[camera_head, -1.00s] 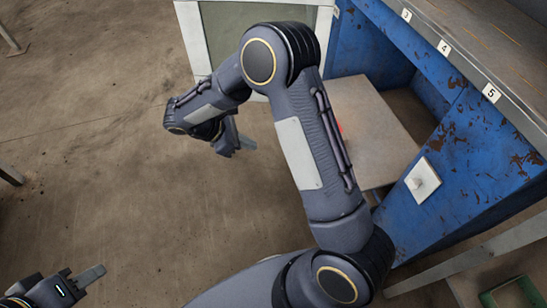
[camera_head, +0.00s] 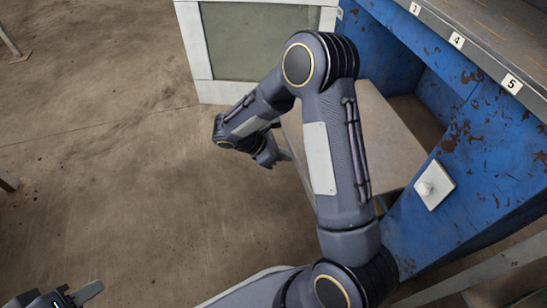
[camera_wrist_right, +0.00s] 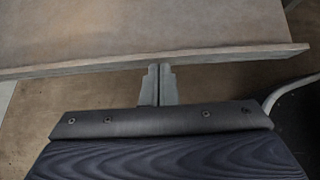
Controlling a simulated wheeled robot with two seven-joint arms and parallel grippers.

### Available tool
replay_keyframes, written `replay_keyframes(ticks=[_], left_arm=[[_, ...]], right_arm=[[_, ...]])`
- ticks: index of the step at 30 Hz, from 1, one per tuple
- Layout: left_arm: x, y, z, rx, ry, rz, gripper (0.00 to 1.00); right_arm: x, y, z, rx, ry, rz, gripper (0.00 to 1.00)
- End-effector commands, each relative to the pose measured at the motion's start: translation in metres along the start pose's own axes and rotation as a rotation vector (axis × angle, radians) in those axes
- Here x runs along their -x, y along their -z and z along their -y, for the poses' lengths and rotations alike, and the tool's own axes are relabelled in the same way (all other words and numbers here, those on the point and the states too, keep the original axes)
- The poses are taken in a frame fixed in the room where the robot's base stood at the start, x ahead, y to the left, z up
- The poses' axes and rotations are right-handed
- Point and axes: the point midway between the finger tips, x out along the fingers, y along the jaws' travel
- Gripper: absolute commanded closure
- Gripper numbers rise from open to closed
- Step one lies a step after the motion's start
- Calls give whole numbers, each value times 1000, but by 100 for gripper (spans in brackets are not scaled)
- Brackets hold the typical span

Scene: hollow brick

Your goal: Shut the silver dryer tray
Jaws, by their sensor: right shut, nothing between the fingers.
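The silver dryer tray (camera_head: 396,140) is a flat, dull grey-brown panel, drawn out of the blue dryer's opening. My right arm covers part of it in the head view. My right gripper (camera_head: 286,155) is at the tray's outer left edge. In the right wrist view the tray (camera_wrist_right: 150,30) fills the top, with its front edge running across. The right gripper's fingers (camera_wrist_right: 158,68) are shut together and empty, with their tips at that edge; I cannot tell whether they touch. My left gripper (camera_head: 86,292) is at the bottom left corner, mostly cut off, far from the tray.
The blue dryer body (camera_head: 470,175) has chipped paint and a white plate with a knob (camera_head: 434,186). Numbered labels line its top ledge. A pale-framed panel with a window (camera_head: 262,42) stands behind the arm.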

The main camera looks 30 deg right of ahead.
Motion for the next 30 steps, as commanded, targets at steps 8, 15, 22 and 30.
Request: replay_keyframes(ticks=[8, 15, 22, 30], left_arm=[[0, 0, 0, 0, 0, 0, 64], [0, 0, 0, 0, 0, 0, 64], [3, 2, -2, 0, 0, 0, 64], [10, 5, -4, 0, 0, 0, 64]], right_arm=[[-2, -2, 0, 1, 0, 0, 100], [-3, -4, 0, 1, 0, 0, 100], [-16, -18, 0, 0, 2, 1, 100], [-48, -51, 1, -1, 4, 2, 100]])
